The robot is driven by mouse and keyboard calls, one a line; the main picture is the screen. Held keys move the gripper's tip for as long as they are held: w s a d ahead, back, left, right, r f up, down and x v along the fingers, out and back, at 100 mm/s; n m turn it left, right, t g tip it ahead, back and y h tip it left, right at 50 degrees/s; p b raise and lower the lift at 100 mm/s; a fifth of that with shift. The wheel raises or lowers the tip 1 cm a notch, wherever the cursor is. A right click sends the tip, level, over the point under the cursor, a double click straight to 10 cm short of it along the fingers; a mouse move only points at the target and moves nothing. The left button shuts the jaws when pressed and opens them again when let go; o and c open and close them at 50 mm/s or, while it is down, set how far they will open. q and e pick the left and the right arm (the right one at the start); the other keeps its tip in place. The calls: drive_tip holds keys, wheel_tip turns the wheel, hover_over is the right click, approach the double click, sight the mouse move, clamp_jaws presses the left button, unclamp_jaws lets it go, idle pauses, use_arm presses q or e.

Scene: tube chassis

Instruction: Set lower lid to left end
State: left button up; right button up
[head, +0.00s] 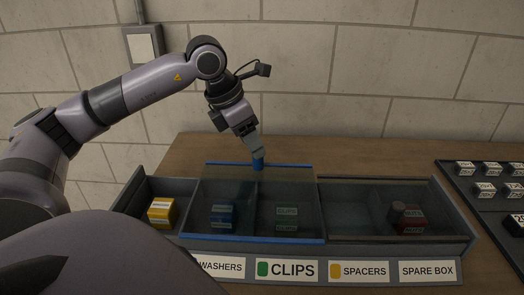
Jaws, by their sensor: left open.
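A long grey box (465,234) on the table has two clear sliding lids. The blue-edged lid (290,241) covers the two middle-left compartments; a blue tab (258,165) stands at its back edge. The dark-edged lid (350,238) covers the right part; the frame does not clearly show which lid runs lower. The far left compartment is uncovered and holds a yellow block (162,212). My left gripper (257,156) points down, open, at the blue tab; its fingertips are small and partly merge with the tab. My right gripper is not in view.
Under the lids lie a blue block (222,215), a green block (287,218) and a dark red block (407,216). Front labels read washers, clips, spacers and spare box. A dark tray (476,207) with several labelled blocks stands at right. Bare wood (370,160) lies behind the box.

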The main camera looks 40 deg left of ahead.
sight(255, 188)
use_arm(q)
drive_tip(key=shift+x, duration=2.35)
clamp_jaws()
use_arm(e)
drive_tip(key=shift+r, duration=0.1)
use_arm(q)
drive_tip(key=shift+a, duration=0.15)
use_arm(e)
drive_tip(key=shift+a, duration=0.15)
